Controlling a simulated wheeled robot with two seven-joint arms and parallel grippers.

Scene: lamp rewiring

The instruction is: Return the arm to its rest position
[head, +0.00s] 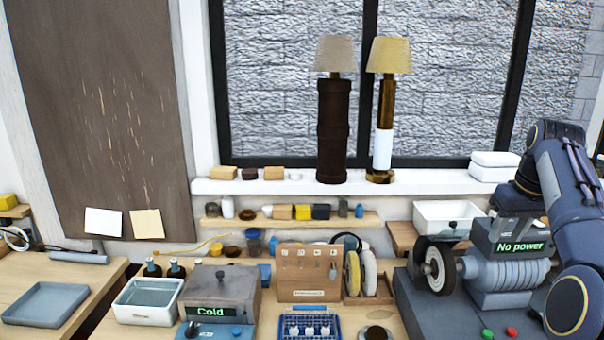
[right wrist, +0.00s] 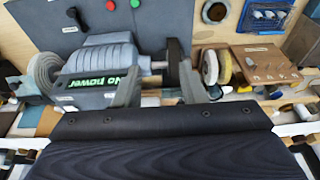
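My right arm (head: 565,190) comes in at the right edge of the head view, bent over the bench grinder. Its gripper (head: 513,200) hangs above and behind the grinder's display, small and partly hard to make out. In the right wrist view the two grey fingers of the right gripper (right wrist: 160,88) stand apart with nothing held between them. The bench grinder (head: 505,272) shows "No power"; it also appears upside down in the right wrist view (right wrist: 103,62). My left arm and gripper are in neither view.
Two lamps (head: 333,130) (head: 384,140) stand on the windowsill. On the bench are a grey box reading "Cold" (head: 222,290), a white basin (head: 147,305), a wooden tool board (head: 308,272) and a blue rack (head: 309,325). A white tray (head: 447,215) sits behind the grinder.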

